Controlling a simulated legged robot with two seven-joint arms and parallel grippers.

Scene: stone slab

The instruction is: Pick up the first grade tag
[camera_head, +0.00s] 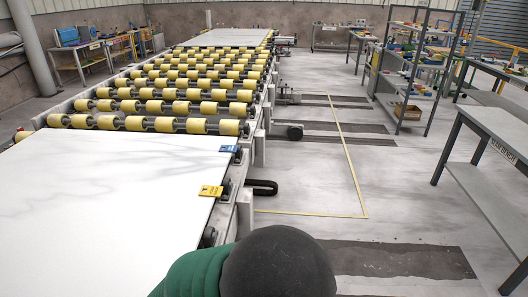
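A white marble slab (95,200) lies on the conveyor at the left. A small yellow tag (210,191) and a small blue tag (228,148) sit at its right edge. The yellow tag is nearer and the blue one farther off. Their print is too small to read, so I cannot tell which is the first grade tag. Neither of my grippers is in view. A green and black rounded part, apparently of my own arm, fills the bottom centre, near the slab's front right edge.
Rows of yellow rollers (165,107) continue behind the slab. A black loop-shaped part (263,187) juts from the conveyor's right side. A grey table (497,140) and a shelf rack (408,75) stand at the right. The floor (310,185) between is mostly clear.

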